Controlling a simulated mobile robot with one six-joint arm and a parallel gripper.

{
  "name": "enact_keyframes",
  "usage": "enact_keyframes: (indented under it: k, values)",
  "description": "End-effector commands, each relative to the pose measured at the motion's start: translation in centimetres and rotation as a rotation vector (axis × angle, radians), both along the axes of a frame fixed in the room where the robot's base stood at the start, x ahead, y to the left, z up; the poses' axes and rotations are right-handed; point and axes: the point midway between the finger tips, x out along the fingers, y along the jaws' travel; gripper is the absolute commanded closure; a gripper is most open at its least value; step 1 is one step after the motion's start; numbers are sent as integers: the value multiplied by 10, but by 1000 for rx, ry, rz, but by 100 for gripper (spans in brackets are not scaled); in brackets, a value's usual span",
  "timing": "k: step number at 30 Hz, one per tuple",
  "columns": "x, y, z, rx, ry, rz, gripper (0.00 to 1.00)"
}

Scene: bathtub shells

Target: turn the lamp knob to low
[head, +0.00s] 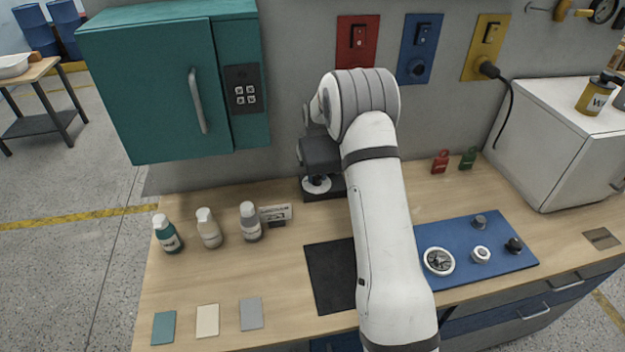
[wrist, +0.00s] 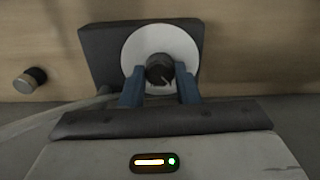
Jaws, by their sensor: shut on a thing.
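The lamp knob (wrist: 160,68) is a small dark round knob with a pale pointer line, at the centre of a white round dial (wrist: 135,50) on a dark block (wrist: 100,45). The pointer slants toward the lower right in the wrist view. I cannot read any marks on the dial. My gripper (wrist: 160,84) has its two blue fingers on either side of the knob and is shut on it. In the head view, my gripper (head: 317,177) reaches down over the white dial (head: 316,187) at the back of the bench, and the knob is mostly hidden.
A black mat (head: 328,280) lies in front. A blue panel (head: 450,225) with knobs and a gauge is right. A teal cabinet (head: 160,90) hangs at upper left.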

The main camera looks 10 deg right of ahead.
Motion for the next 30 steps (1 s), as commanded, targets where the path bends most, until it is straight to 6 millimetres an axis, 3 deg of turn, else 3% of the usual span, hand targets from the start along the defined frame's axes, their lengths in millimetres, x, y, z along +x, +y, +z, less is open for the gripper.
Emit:
enact_keyframes:
  k: [18, 30]
  values:
    - [-1, 0, -2, 0, 2, -534, 94]
    - [-1, 0, -1, -1, 4, -689, 94]
